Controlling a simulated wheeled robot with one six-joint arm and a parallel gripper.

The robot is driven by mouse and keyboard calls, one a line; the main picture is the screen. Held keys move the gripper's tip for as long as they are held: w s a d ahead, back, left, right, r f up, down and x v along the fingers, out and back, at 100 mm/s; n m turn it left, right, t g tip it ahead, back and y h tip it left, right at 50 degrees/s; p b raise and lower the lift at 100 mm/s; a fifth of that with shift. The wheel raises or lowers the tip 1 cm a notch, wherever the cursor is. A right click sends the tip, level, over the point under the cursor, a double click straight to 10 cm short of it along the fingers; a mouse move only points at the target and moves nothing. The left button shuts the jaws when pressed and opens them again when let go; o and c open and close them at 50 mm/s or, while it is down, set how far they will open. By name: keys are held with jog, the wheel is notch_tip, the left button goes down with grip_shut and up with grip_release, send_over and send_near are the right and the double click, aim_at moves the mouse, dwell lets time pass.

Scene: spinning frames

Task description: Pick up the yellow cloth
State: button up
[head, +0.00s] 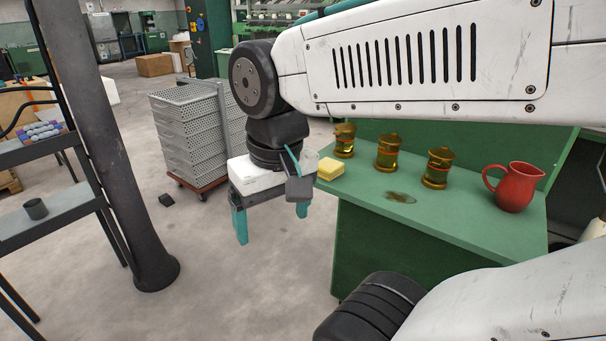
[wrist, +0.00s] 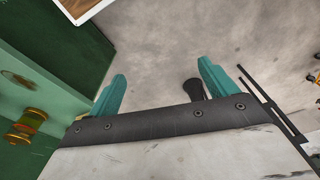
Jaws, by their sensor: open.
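The yellow cloth (head: 330,168) is a small folded block on the left end of the green bench top in the head view. In the wrist view my gripper (wrist: 160,88) is open above bare grey floor. I cannot make out the cloth in the wrist view.
The green bench (head: 450,226) also holds three amber jars (head: 388,152), a brown stain (head: 400,197) and a red jug (head: 515,187). Stacked grey crates (head: 192,140) stand on a dolly behind my gripper. A dark post (head: 115,170) and shelf rack (head: 60,208) are at left.

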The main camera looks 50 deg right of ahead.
jog(key=w+d+r+m, duration=0.2)
jog(key=w+d+m, duration=0.2)
jog(key=m, duration=0.3)
jog(key=m+g, duration=0.1)
jog(key=m, duration=2.5)
send_over(328, 164)
jog(key=shift+s+a+f, duration=0.2)
jog(key=shift+a+f, duration=0.15)
jog(key=shift+f, duration=0.05)
jog(key=shift+d+f, duration=0.15)
jog(key=shift+d, duration=0.2)
jog(key=f, duration=0.7)
jog(key=shift+w+f, duration=0.25)
jog(key=shift+f, duration=0.05)
jog(key=c, duration=1.1)
